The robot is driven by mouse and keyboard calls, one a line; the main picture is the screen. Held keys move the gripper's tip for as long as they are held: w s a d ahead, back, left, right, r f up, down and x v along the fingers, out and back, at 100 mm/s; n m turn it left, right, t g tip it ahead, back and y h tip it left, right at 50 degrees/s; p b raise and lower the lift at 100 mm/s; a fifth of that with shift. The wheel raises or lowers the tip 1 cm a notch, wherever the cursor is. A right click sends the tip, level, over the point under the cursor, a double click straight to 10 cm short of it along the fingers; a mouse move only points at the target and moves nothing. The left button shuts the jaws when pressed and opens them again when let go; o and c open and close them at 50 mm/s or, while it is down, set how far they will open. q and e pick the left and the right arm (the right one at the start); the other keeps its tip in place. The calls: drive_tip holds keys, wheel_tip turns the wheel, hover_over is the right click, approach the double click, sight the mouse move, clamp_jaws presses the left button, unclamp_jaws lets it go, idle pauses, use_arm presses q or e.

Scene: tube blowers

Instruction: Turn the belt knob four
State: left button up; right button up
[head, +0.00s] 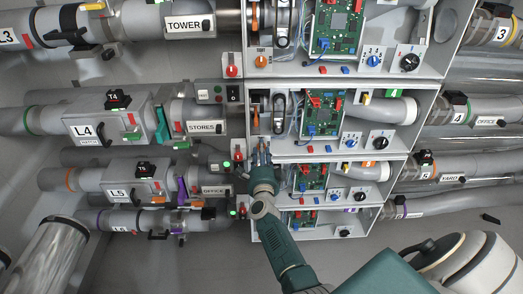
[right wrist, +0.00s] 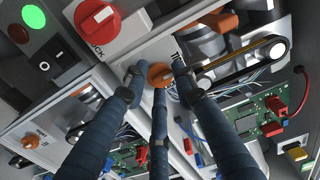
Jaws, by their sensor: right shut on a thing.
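The orange belt knob (right wrist: 160,74) sits on a white panel strip in the right wrist view, close to the belt and its rollers (right wrist: 240,60). My right gripper (right wrist: 160,82) has its blue-grey fingers closed around the knob from several sides; the middle finger hides its lower part. In the head view my right gripper (head: 262,155) is at the lower left of the bay in the row marked L4 and 4, and it covers the knob there. My left gripper is not in view.
A red lock knob (right wrist: 97,22), a green lamp (right wrist: 33,16) and a black rocker switch (right wrist: 55,54) sit left of the fingers. A circuit board (head: 325,112) with wires is to the right. Another orange knob (right wrist: 30,141) is on the neighbouring bay.

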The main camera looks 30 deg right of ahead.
drive_tip(key=shift+f, duration=0.1)
idle(0.4)
drive_tip(key=o, duration=0.9)
